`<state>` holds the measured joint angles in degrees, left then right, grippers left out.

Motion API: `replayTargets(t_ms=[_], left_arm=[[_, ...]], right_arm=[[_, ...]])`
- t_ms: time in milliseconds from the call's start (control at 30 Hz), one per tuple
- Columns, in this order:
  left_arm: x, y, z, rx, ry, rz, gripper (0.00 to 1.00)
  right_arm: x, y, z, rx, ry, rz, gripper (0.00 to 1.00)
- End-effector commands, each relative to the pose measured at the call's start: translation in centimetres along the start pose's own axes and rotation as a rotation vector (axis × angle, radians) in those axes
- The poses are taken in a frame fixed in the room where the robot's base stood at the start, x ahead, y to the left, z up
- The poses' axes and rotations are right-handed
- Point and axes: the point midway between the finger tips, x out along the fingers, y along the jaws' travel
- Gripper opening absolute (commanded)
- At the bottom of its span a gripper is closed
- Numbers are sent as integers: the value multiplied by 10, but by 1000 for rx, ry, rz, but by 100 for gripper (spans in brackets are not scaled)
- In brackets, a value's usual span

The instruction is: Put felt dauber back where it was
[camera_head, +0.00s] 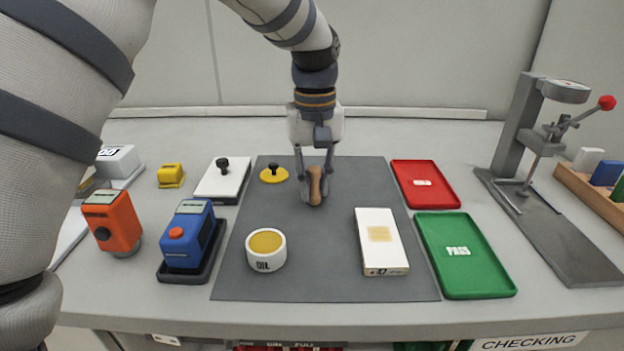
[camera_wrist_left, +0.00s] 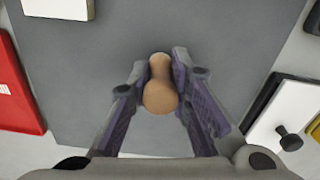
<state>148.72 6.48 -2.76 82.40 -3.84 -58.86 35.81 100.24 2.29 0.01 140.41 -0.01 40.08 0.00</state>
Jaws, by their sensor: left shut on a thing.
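The felt dauber is a small brown wooden-handled piece (camera_head: 316,184). It is upright between the fingers of my left gripper (camera_head: 315,190), over the back middle of the grey mat (camera_head: 325,275). In the left wrist view my left gripper (camera_wrist_left: 160,75) is shut on the dauber (camera_wrist_left: 160,95), whose rounded knob points toward the camera. My right gripper is not in view.
A white pot labelled OIL (camera_head: 266,250) and a white box (camera_head: 380,241) stand on the mat. A red tray (camera_head: 425,184) and a green PASS tray (camera_head: 465,254) lie right. Blue (camera_head: 187,237) and orange (camera_head: 112,222) devices stand left; a lever press (camera_head: 545,140) stands far right.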

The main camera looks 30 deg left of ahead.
Motion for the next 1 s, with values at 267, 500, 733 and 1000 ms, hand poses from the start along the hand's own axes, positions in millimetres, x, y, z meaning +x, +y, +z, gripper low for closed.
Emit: replayTargets(t_ms=[267, 500, 733, 1000], left_arm=[[2, 0, 0, 0, 1, 1, 36], [2, 0, 0, 0, 1, 1, 39], [-26, 1, -1, 0, 4, 3, 39], [-96, 1, -1, 0, 2, 1, 39]], right_arm=[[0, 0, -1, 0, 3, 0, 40], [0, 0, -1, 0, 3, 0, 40], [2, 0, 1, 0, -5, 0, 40], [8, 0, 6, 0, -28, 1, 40]])
